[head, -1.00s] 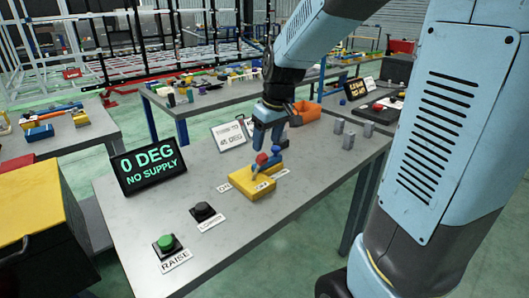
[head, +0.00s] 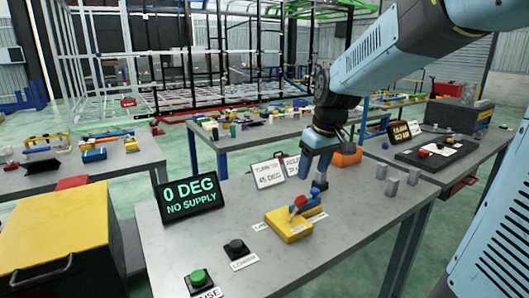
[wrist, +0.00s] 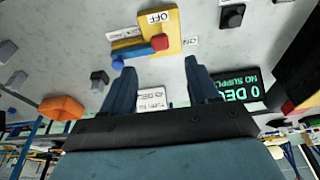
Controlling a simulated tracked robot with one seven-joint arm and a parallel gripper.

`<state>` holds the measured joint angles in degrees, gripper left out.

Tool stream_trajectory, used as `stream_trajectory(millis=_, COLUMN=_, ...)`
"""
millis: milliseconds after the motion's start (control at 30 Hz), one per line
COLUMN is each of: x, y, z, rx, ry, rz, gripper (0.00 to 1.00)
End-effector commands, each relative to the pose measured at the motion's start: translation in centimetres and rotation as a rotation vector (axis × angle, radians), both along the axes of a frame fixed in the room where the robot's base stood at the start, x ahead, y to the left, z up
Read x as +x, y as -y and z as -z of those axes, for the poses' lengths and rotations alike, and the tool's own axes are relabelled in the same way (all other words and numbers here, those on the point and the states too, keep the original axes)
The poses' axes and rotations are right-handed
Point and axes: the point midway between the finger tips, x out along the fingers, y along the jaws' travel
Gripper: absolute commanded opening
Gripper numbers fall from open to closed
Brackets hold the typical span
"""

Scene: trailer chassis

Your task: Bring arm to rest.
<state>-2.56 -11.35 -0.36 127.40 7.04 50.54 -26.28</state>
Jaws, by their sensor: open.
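My gripper (head: 319,168) is open and empty above the grey table (head: 350,225). Its two fingers also show spread apart in the wrist view (wrist: 160,78). A yellow block (head: 288,224) with a red and blue lever (head: 303,203) lies on the table below and in front of my gripper. The lever also shows in the wrist view (wrist: 140,50), beyond the fingertips and apart from them. An OFF label sits on the block in the wrist view.
A display (head: 190,199) reads "0 DEG NO SUPPLY". A green button (head: 198,278) and a black button (head: 236,248) are at the table's front. Small grey blocks (head: 392,187) and an orange bin (head: 347,156) are to the right. A yellow-topped cabinet (head: 52,229) stands left.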

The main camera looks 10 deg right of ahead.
Motion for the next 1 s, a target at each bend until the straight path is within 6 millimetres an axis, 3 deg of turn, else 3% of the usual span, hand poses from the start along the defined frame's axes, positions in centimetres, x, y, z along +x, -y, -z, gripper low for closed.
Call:
stream_trajectory(millis=333, x=-7.2, y=1.6, z=-2.9, rx=0.010, ry=0.091, rz=0.165, gripper=0.60)
stream_trajectory(millis=700, x=-15.2, y=3.0, z=-3.7, rx=0.038, ry=0.199, rz=0.361, gripper=0.60)
stream_trajectory(millis=1000, x=-17.6, y=3.5, z=-3.4, rx=0.050, ry=0.231, rz=0.427, gripper=0.60)
